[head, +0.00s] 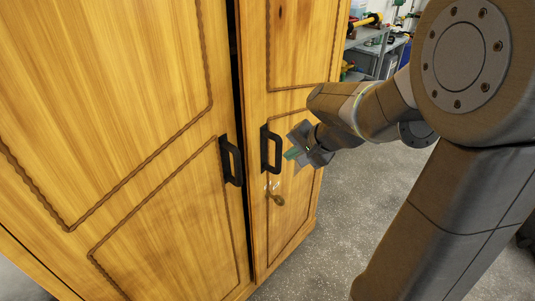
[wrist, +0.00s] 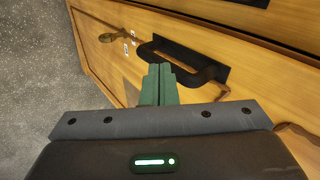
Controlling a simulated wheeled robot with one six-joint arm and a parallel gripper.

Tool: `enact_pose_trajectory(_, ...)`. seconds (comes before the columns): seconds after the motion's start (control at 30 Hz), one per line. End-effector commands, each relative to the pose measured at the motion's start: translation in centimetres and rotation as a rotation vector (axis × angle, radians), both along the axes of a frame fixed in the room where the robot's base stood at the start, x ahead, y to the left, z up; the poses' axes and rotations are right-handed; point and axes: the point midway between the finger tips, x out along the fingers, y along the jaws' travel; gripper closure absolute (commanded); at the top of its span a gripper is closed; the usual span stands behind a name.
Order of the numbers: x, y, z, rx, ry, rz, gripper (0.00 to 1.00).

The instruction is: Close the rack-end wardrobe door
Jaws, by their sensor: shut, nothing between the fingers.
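The wooden wardrobe has two doors with black handles. The right door (head: 300,100), on the side of the metal rack, has its own black handle (head: 264,150). A dark gap runs between it and the left door (head: 130,110), so it looks slightly ajar; the exact amount is hard to tell. My gripper (head: 291,154) is just right of the right door's handle, in front of that door. In the wrist view, the green fingers (wrist: 159,72) are shut with nothing between them, close to the handle (wrist: 200,65). Whether they touch it is unclear.
The left door's handle (head: 230,160) sits across the gap. A brass key or lock piece (head: 278,200) is below the right handle. A metal rack (head: 375,50) with tools stands behind at the right. Speckled grey floor (head: 330,220) is open beside the wardrobe.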

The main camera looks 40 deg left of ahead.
Motion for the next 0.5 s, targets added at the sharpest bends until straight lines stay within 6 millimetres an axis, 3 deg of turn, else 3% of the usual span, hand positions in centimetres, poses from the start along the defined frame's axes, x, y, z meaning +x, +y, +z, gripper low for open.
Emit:
enact_pose_trajectory(0.1,1.3,-0.9,2.7,0.05,0.078,-0.026,1.0)
enact_pose_trajectory(0.23,1.6,-1.6,4.8,0.077,0.131,-0.03,1.0)
enact_pose_trajectory(0.37,1.5,-1.5,5.3,0.082,0.15,-0.027,1.0)
enact_pose_trajectory(0.5,1.3,-0.3,4.2,0.08,0.154,-0.024,1.0)
